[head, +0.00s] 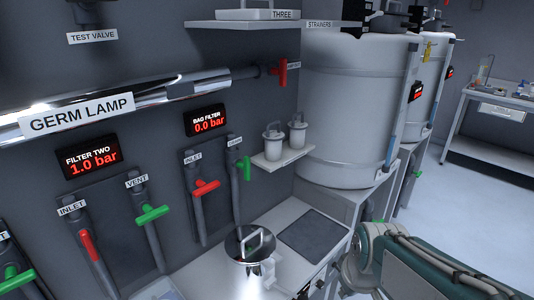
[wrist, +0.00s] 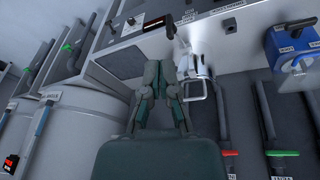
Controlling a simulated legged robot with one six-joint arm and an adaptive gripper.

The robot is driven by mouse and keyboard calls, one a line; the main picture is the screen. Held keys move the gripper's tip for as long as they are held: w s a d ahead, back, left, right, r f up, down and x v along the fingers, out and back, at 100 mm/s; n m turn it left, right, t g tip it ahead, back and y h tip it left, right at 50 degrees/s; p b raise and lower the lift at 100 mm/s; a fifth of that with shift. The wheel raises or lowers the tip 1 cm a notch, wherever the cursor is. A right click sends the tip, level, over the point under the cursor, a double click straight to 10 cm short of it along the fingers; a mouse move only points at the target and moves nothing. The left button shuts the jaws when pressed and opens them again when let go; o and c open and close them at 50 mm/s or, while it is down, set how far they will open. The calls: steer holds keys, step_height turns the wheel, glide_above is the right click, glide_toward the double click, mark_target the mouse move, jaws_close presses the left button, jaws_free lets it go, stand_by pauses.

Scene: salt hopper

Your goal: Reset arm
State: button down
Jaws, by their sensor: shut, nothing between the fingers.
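My gripper (wrist: 157,66) shows in the wrist view, with its dark green fingers drawn together at the tips and nothing between them. It points toward the bench with the metal canister (wrist: 193,68), which appears just right of the fingertips; I cannot tell the gap in depth. In the head view my green and grey arm is at the lower right, beside the bench. The fingers are not clearly visible there.
A dark square mat (head: 314,232) lies on the bench. A small shelf (head: 284,155) holds two white strainers. Large white tanks (head: 352,110) stand behind. Floor at right (head: 465,205) is clear.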

steer(key=s+r+m+t, duration=0.2)
steer(key=s+r+m, duration=0.2)
steer(key=s+r, duration=0.2)
steer(key=s, duration=0.2)
steer(key=shift+s+r, duration=0.35)
steer(key=shift+s, duration=0.05)
steer(key=shift+d, duration=0.1)
